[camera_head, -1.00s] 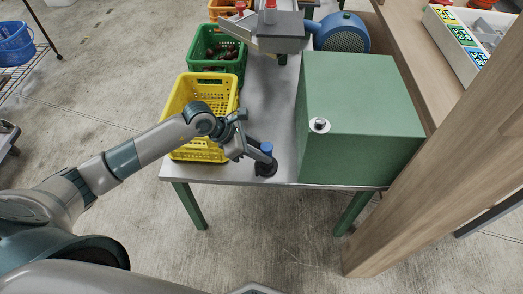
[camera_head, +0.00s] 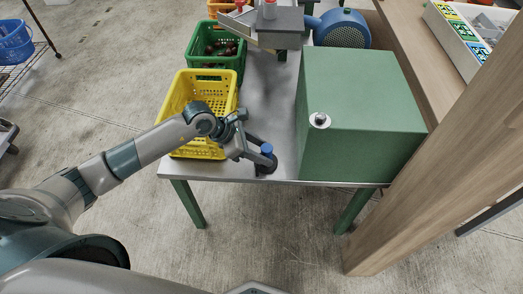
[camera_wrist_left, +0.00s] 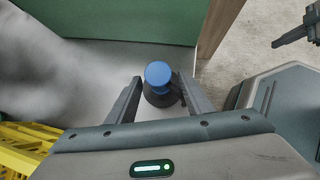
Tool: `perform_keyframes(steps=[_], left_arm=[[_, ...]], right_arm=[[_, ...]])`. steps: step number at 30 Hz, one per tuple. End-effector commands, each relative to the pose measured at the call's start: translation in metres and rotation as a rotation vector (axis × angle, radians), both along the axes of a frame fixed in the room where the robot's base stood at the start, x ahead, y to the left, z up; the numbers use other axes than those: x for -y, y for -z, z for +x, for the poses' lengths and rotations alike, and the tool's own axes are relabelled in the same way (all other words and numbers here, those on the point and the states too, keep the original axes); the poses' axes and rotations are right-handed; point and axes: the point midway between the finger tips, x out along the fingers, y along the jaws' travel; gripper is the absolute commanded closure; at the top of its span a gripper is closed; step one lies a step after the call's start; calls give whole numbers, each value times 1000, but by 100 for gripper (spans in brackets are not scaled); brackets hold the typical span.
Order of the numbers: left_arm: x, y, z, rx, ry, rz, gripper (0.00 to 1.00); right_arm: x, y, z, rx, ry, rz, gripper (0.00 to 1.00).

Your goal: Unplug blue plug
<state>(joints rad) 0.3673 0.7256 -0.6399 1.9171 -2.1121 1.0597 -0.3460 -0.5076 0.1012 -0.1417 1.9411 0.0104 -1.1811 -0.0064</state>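The blue plug (camera_head: 266,149) stands upright in a black base (camera_head: 265,169) at the near edge of the metal table, left of the green box. In the left wrist view the round blue top (camera_wrist_left: 158,73) shows above the dark base, between the fingers. My left gripper (camera_head: 263,158) is open, coming from the left low over the table. In the wrist view its two fingers (camera_wrist_left: 160,97) stand on either side of the plug, with gaps visible. Whether either finger touches the base is unclear.
The green box (camera_head: 355,95) stands close right of the plug. A yellow crate (camera_head: 172,105) is to its left, under my arm, with a green crate (camera_head: 200,72) behind. A blue motor-like housing (camera_head: 341,30) is farther back. Bare metal table (camera_head: 262,105) lies between.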

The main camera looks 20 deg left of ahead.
Motion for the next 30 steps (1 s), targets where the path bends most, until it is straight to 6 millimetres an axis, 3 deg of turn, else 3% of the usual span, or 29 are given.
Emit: perform_keyframes(steps=[14, 20, 30], left_arm=[[-5, 0, -4, -9, -3, 4, 50], [-16, -17, -10, -5, -2, 4, 50], [-50, -67, -31, -1, 0, 5, 50]], right_arm=[[0, 0, 0, 0, 0, 0, 100], [0, 0, 0, 0, 0, 0, 100], [0, 1, 0, 0, 0, 0, 100]])
